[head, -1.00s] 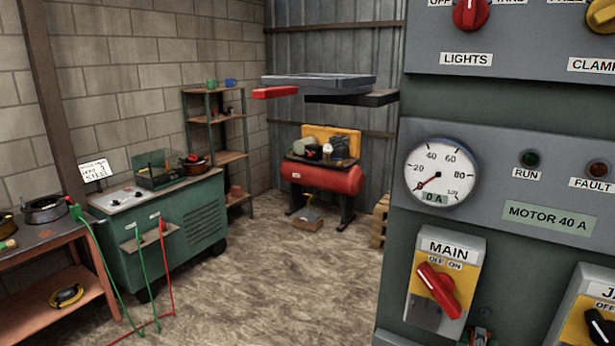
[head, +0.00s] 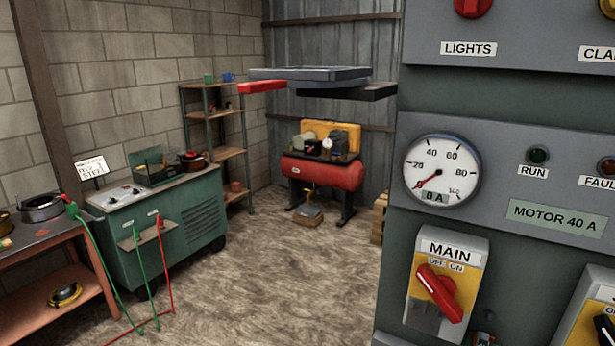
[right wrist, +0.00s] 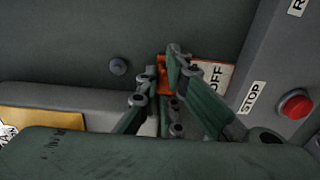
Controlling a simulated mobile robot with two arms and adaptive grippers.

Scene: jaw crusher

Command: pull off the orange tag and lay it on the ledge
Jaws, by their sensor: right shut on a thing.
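The orange tag (right wrist: 164,88) shows in the right wrist view as a small orange patch between my right fingers, beside a white plate reading OFF (right wrist: 216,74). My right gripper (right wrist: 170,62) is shut on the tag, and its fingers hide much of it. Whether the tag still hangs on something cannot be told. In the head view only a small grey piece shows at the bottom edge, under the MAIN switch (head: 438,290); I cannot tell what it is. My left gripper is in neither view. I cannot clearly pick out the ledge.
A red stop button (right wrist: 296,104) and a dark round knob (right wrist: 119,67) are near my right gripper. The grey control panel with a gauge (head: 442,174) fills the right of the head view. A green welder cabinet (head: 165,235) and red compressor (head: 322,172) stand behind open floor.

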